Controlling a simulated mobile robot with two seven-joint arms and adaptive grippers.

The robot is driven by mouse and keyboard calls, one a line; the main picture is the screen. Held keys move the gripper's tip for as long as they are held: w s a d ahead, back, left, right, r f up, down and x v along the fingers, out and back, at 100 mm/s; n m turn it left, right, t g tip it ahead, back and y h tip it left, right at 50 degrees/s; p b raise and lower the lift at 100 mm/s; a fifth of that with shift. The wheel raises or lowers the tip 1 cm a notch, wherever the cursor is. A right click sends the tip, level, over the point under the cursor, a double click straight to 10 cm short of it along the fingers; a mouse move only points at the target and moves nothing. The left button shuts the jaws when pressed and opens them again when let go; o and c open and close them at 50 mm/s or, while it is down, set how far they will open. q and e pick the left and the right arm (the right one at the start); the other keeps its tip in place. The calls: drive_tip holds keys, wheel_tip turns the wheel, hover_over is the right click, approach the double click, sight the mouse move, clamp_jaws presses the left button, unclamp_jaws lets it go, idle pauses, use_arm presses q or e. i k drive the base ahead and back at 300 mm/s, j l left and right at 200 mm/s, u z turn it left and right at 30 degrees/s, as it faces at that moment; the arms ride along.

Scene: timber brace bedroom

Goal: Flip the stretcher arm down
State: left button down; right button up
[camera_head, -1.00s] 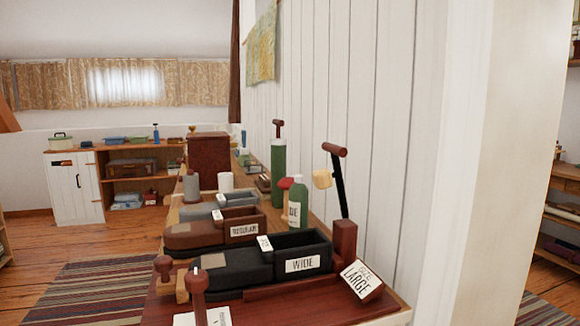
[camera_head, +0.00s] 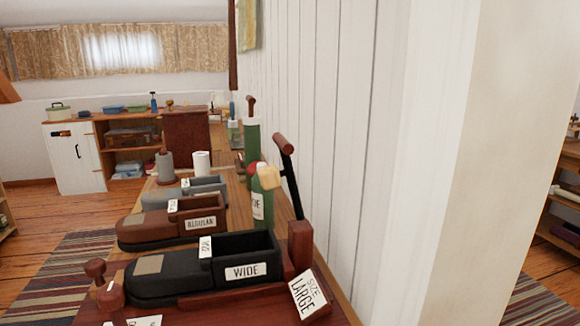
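The stretcher arm (camera_head: 289,182) is a black lever with a dark red cylindrical handle (camera_head: 284,144) on top. It stands raised, leaning slightly left, from a dark red wooden post (camera_head: 300,243) at the right end of the stretcher. A black shoe-shaped block labelled WIDE (camera_head: 205,272) lies just left of the post. A tag reading SIZE LARGE (camera_head: 308,293) leans at the post's foot. A pale wooden knob (camera_head: 270,176) shows beside the lever. Neither of my grippers is in view.
Brown (camera_head: 170,225) and grey (camera_head: 204,187) shoe blocks stand behind the black one. A small dark red knob (camera_head: 95,270) stands front left. Floor (camera_head: 35,217) is open at left.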

sight(269, 176)
drive_tip(key=i+l+u, duration=0.35)
drive_tip(key=l+u, duration=0.15)
drive_tip(key=l, duration=0.2)
drive_tip(key=k+l+z, duration=0.4)
drive_tip(key=k+l, duration=0.95)
